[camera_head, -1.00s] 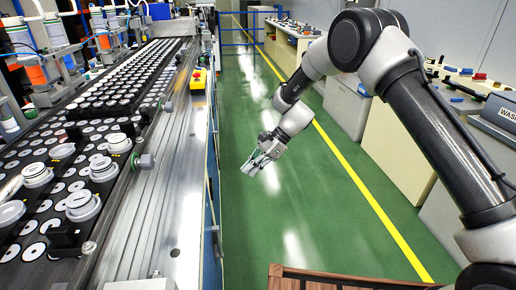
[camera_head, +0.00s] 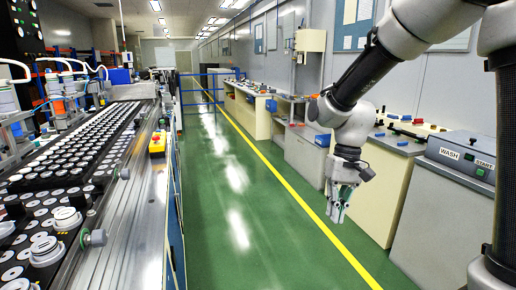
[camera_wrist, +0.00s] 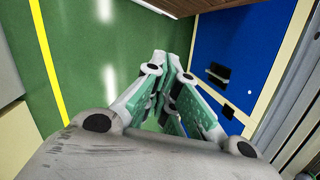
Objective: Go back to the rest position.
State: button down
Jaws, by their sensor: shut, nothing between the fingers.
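My gripper (camera_head: 338,212) hangs pointing down over the green floor, right of the middle in the head view. Its fingers are together and nothing is between them. In the wrist view my gripper (camera_wrist: 170,98) shows its green-padded fingers close together above the floor. No speaker part is near it.
A conveyor line (camera_head: 140,200) with trays of speaker parts runs along the left. A yellow box with a red button (camera_head: 157,146) sits on its edge. Cabinets and a wash machine (camera_head: 455,165) stand at the right. The green aisle (camera_head: 240,240) between is clear.

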jog(key=s+d+r+m+t+h, duration=0.1)
jog(key=s+d+r+t, duration=0.5)
jog(key=s+d+r, duration=0.6)
jog(key=s+d, duration=0.2)
jog(key=d, duration=0.2)
jog(key=shift+s+d+r+t+h, duration=0.15)
jog(key=shift+s+d+t+h, duration=0.15)
jog(key=shift+d+t, duration=0.1)
